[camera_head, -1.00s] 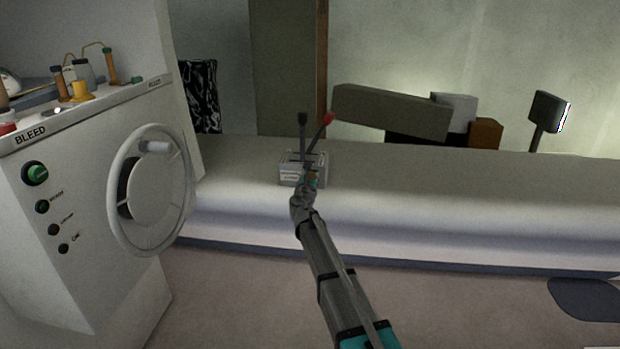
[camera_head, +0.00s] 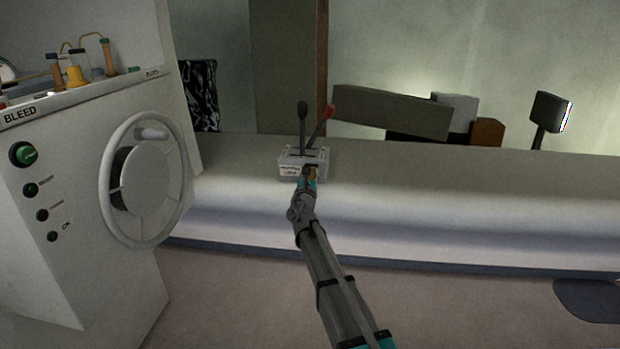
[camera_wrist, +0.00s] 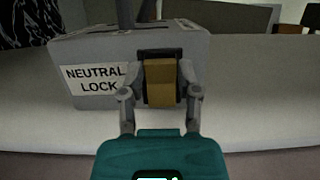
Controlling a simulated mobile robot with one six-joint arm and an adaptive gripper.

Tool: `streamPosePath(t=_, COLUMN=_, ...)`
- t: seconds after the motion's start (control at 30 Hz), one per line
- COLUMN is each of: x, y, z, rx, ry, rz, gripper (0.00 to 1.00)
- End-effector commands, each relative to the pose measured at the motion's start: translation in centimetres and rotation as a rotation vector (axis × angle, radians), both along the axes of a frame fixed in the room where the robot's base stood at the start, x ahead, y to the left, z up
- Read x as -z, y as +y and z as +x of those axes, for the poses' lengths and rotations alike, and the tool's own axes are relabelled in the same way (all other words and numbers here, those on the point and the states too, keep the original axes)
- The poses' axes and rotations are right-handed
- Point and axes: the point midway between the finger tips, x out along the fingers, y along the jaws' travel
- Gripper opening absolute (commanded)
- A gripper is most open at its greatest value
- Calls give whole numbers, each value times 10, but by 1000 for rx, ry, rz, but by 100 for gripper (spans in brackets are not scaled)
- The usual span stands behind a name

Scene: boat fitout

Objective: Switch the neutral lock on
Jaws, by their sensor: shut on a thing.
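A grey control box (camera_head: 290,157) with a black-knobbed lever (camera_head: 303,120) and a red-knobbed lever (camera_head: 322,125) sits on the pale ledge. In the wrist view the box (camera_wrist: 190,42) carries a white label (camera_wrist: 95,79) reading NEUTRAL LOCK. Right of the label is a yellow-brown rocker switch (camera_wrist: 161,83) in a dark frame. My gripper (camera_wrist: 161,97) is at the switch, one finger on each side of it, shut on it. In the head view my gripper (camera_head: 309,176) reaches the box front, hiding part of it.
A white console (camera_head: 60,220) marked BLEED, with a large handwheel (camera_head: 145,180) and several buttons, stands at the left. Grey and brown blocks (camera_head: 390,112) lie behind the ledge. The ledge (camera_head: 450,185) right of the box is clear.

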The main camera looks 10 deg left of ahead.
Motion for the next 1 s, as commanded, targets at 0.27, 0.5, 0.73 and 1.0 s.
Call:
streamPosePath(t=0.27, x=7, y=-1, z=0, rx=2, ry=-99, rz=-4, gripper=0)
streamPosePath(t=0.5, x=5, y=0, z=-2, rx=-1, ry=-159, rz=-5, gripper=0)
streamPosePath(t=0.73, x=4, y=0, z=-2, rx=-2, ry=-162, rz=-4, gripper=0)
streamPosePath(t=1.0, x=4, y=0, z=-2, rx=-2, ry=-161, rz=-6, gripper=77)
